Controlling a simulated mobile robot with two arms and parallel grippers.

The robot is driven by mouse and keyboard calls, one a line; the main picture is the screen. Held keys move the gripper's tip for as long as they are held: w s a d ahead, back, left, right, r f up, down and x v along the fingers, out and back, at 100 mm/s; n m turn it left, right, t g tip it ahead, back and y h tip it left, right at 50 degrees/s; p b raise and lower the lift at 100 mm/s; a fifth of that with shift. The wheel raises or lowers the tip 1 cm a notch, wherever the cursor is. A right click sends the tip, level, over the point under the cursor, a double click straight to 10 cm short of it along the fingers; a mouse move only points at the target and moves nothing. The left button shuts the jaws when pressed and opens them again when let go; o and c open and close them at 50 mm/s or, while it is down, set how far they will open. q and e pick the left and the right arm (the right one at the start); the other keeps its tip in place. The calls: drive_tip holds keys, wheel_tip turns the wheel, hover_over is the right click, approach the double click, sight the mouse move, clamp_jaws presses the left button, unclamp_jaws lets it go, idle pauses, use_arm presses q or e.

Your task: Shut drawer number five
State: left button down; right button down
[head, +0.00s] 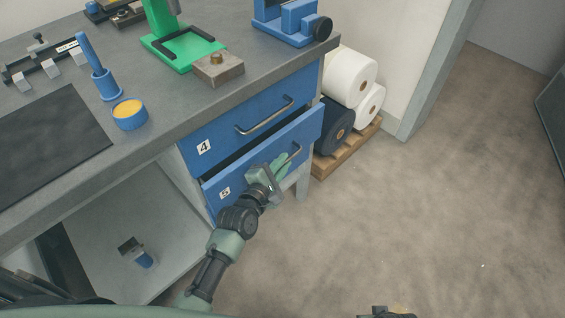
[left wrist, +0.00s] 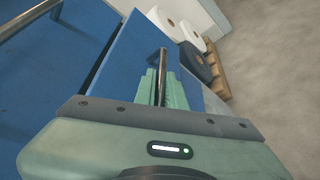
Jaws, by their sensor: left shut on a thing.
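The blue drawer number five (head: 234,183) is the lower of two drawers under the workbench, marked with a white "5" label. It stands partly open, with a dark gap above its front. My left gripper (head: 283,165) is at the drawer's metal handle (head: 296,154), its green fingers shut on the bar. The left wrist view shows the fingers around the handle (left wrist: 163,60) in front of the blue drawer front (left wrist: 130,48). The fingers hide part of the handle. At the bottom edge of the head view a small dark part shows that I cannot clearly identify; my right gripper cannot be made out.
Drawer four (head: 250,118) above looks closed. White and dark rolls (head: 350,75) lie on a wooden pallet (head: 345,148) just right of the drawers. The floor (head: 430,190) in front is clear. The grey bench top (head: 165,105) carries several tools and fixtures.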

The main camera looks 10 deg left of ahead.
sight(272, 158)
use_arm(q)
drive_tip(key=shift+a, duration=0.1)
drive_tip(key=w+a, duration=0.2)
drive_tip(key=a, duration=0.1)
drive_tip(key=shift+w+a, duration=0.15)
drive_tip(key=shift+a, duration=0.05)
use_arm(e)
drive_tip(key=shift+w+r, duration=0.15)
drive_tip(key=shift+r, duration=0.4)
use_arm(q)
drive_tip(key=c, duration=1.8)
unclamp_jaws()
drive_tip(key=shift+a, duration=0.1)
drive_tip(key=shift+o, duration=0.2)
use_arm(e)
drive_tip(key=shift+f, duration=0.15)
